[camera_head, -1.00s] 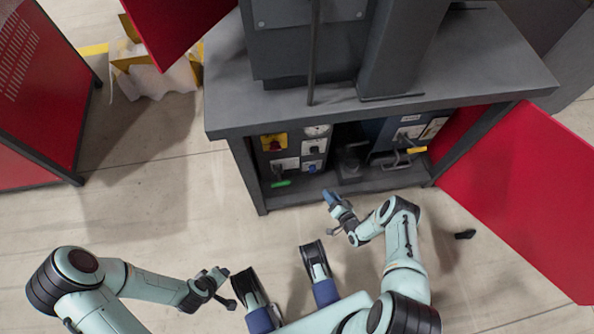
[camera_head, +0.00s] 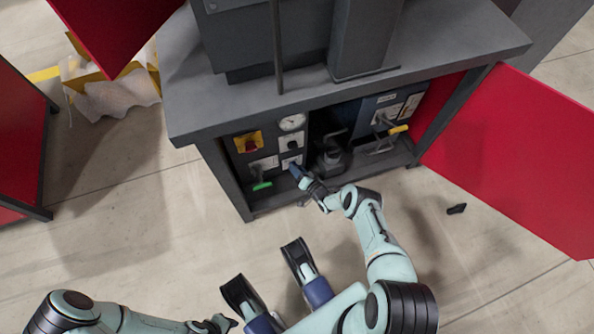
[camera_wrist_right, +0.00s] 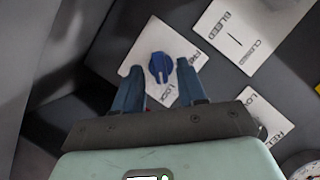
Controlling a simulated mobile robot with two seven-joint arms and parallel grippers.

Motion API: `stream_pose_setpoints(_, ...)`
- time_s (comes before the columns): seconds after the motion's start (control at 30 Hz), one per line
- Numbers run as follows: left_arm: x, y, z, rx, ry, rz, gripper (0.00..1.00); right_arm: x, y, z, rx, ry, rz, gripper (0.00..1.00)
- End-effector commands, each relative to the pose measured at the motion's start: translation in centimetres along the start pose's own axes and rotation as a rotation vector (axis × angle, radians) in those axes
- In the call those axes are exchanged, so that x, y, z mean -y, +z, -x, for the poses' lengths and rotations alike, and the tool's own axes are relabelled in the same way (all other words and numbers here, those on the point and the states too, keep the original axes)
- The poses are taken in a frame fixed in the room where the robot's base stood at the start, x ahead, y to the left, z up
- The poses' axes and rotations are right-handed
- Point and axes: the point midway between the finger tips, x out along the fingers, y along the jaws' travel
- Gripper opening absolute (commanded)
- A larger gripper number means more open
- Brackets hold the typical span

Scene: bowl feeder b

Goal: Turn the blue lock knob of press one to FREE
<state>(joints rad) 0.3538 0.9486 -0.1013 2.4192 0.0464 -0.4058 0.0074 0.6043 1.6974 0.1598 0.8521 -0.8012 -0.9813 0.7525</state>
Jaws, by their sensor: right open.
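The blue lock knob (camera_wrist_right: 160,67) sits on a white plate (camera_wrist_right: 186,48) in the right wrist view. The word LOCK is printed beside it, and a second word is partly covered by a finger. Its raised ridge runs roughly up and down there. My right gripper (camera_head: 296,171) is open, with one blue finger on each side of the knob; I cannot tell whether they touch it. In the head view the gripper is at the left panel (camera_head: 270,156) inside the cabinet and hides the knob. My left gripper (camera_head: 214,324) is at the bottom edge, its jaws unclear.
The panel also carries a gauge (camera_head: 292,122), a red-and-yellow switch (camera_head: 248,143) and a green-ended handle (camera_head: 262,186). A yellow-ended handle (camera_head: 398,129) is at right. The red door (camera_head: 520,160) stands open. A small black object (camera_head: 456,209) lies on the floor.

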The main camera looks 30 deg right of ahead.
Motion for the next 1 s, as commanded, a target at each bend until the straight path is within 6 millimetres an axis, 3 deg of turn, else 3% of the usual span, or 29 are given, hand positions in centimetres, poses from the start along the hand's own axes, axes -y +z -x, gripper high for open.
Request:
stream_pose_setpoints(0.33, 0.32, 0.36, -0.17, 0.014, -0.006, 0.004, 0.43, 0.05, -0.03, -0.4, 0.0, 0.0, 0.0, 0.4)
stream_pose_setpoints(0.37, 0.31, 0.36, -0.17, 0.014, -0.006, 0.004, 0.43, 0.05, -0.03, -0.4, 0.0, 0.0, 0.0, 0.34)
stream_pose_setpoints(0.47, 0.29, 0.34, -0.17, 0.013, -0.006, 0.004, 0.43, 0.05, -0.03, -0.39, 0.0, 0.0, 0.0, 0.01)
stream_pose_setpoints(0.5, 0.29, 0.34, -0.16, 0.013, -0.006, 0.004, 0.43, 0.06, -0.03, -0.39, 0.0, 0.0, 0.0, 0.0)
stream_pose_setpoints(1.0, -0.23, -0.24, 0.25, -0.01, 0.005, -0.004, 0.43, 0.33, -0.08, -0.44, 0.001, 0.031, 0.077, 0.0)
